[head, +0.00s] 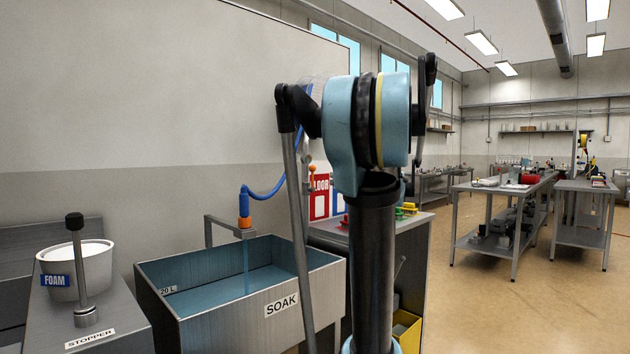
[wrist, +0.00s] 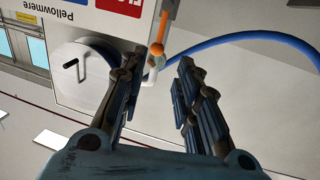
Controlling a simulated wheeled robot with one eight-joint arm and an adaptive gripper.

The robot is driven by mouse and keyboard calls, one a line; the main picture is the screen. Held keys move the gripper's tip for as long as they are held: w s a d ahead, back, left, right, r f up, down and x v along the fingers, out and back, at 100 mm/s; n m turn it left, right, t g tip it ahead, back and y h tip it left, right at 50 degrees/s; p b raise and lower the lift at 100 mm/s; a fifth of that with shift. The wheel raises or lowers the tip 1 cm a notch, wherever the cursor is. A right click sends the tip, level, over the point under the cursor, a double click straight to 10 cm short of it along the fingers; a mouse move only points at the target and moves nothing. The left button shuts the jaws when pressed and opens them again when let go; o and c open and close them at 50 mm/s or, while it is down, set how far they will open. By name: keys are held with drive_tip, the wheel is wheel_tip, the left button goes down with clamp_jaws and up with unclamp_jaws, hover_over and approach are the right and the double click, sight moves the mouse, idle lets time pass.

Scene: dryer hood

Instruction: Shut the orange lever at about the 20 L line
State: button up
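The orange lever (wrist: 161,34), with a round knob, is on the white panel in the wrist view, beyond and between my fingertips. My gripper (wrist: 160,72) is open and empty there, apart from the lever. In the head view a small orange knob (head: 312,168) shows beside my arm, which hides most of the panel. Water runs from the orange nozzle (head: 245,223) on the blue hose (head: 266,192) into the SOAK tank (head: 255,325). The water surface (head: 215,295) lies close to the 20 L mark (head: 168,290); I cannot tell if they are exactly level.
A hose reel (wrist: 82,70) with a crank is left of my fingers, and the blue hose (wrist: 235,38) arcs right. A FOAM tub (head: 75,270) and the STOPPER handle (head: 80,265) stand left of the tank. Benches (head: 500,200) stand at the back right, with open floor before them.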

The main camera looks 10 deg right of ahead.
drive_tip(key=x, duration=1.7)
drive_tip(key=shift+w, duration=0.1)
clamp_jaws()
